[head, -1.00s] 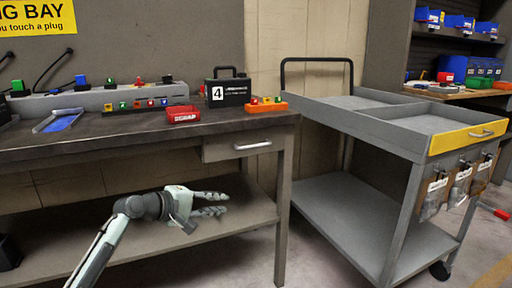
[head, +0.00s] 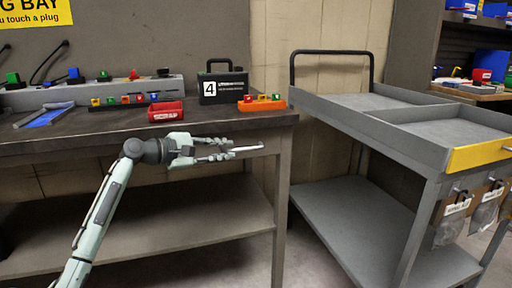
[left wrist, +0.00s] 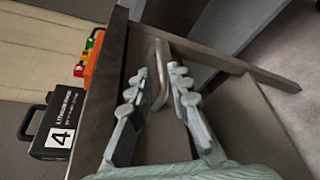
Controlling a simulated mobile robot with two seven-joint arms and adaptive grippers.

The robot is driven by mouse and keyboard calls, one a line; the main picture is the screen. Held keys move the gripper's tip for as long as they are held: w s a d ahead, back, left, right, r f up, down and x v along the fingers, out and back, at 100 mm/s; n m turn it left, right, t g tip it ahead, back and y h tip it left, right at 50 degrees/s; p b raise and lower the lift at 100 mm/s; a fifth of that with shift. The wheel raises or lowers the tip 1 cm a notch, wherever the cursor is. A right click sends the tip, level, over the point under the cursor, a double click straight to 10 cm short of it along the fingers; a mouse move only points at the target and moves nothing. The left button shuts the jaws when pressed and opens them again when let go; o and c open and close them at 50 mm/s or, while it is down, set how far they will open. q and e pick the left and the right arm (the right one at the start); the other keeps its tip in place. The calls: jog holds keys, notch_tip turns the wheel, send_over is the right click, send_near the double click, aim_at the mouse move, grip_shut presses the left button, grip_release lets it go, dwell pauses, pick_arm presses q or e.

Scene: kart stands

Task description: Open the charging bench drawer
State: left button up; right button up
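The charging bench drawer sits under the right end of the bench top, and its front looks flush with the bench. Its pale bar handle (head: 248,148) shows just right of my left gripper's fingertips. My left gripper (head: 232,149) is at the drawer front, hiding much of it. In the left wrist view, the handle (left wrist: 159,76) lies between the spread fingertips of my left gripper (left wrist: 158,82), nearer the left finger. The fingers are apart and not closed on it; contact cannot be told. My right gripper is in neither view.
On the bench top (head: 95,125) stand a black case marked 4 (head: 222,84), a red scrap bin (head: 166,112) and an orange tray (head: 262,104). A grey cart (head: 415,150) stands to the right. A lower shelf (head: 150,228) lies below.

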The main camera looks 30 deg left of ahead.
aim_at(240, 149)
pick_arm(q)
jog(key=x, duration=0.7)
jog(key=shift+w, duration=0.15)
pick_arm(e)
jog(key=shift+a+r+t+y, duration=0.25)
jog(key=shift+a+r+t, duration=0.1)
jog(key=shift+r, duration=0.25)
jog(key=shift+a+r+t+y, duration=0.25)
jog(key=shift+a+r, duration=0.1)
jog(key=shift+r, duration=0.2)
pick_arm(q)
grip_shut()
